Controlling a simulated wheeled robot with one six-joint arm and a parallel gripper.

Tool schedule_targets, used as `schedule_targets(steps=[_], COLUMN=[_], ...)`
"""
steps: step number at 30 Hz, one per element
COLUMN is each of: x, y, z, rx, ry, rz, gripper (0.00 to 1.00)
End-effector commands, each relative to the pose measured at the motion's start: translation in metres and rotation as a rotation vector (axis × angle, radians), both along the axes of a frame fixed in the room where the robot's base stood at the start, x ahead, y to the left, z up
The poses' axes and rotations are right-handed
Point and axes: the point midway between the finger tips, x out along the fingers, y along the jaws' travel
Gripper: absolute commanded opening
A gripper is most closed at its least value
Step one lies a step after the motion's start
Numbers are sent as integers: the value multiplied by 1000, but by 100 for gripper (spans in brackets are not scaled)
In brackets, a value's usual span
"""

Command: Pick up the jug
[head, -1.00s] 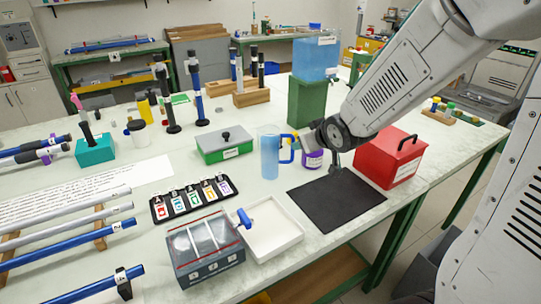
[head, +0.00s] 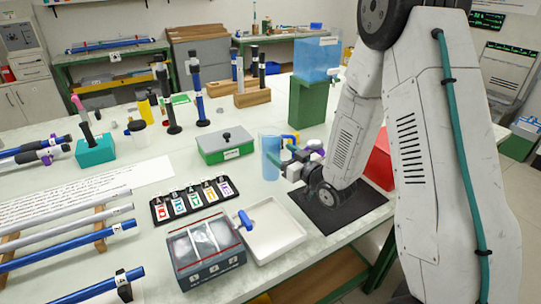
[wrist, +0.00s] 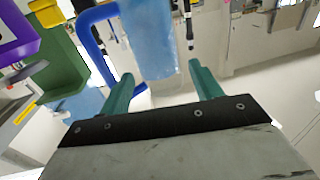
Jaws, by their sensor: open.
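The jug (head: 269,158) is light blue and translucent, with a darker blue handle. It stands upright on the light table, and my arm partly covers its right side in the head view. In the wrist view the jug (wrist: 150,45) is just ahead, between and beyond the green fingertips, with its handle (wrist: 95,50) to the left. My gripper (head: 287,171) is at the jug's right side in the head view. In the wrist view my gripper (wrist: 160,85) is open with nothing clearly between its fingers. I cannot tell whether a finger touches the jug.
A green box with a grey lid (head: 225,146) stands left of the jug. A white tray (head: 272,232) and a clear-lidded case (head: 205,255) are in front. A black mat (head: 350,212) and a red box (head: 378,160) are to the right, partly behind my arm.

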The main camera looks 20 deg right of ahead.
Motion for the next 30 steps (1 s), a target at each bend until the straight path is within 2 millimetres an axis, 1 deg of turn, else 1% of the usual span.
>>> schedule_targets(steps=[6,12,14,17,23,24,26,27,28,30], x=[24,52,58,63,63,63,63,63,63,63], y=[6,17,20,22,23,23,23,23,23,23], z=[0,0,0,0,0,0,0,0,0,1], rx=[-1,-1,-1,-2,-1,-1,-1,-1,-1,-1], ry=[0,1,1,1,2,2,2,2,2,0], rz=[-5,-5,-4,-4,-4,-4,-4,-4,-4,-4], gripper=[64,64,64,64,64,53,36,25,18,18])
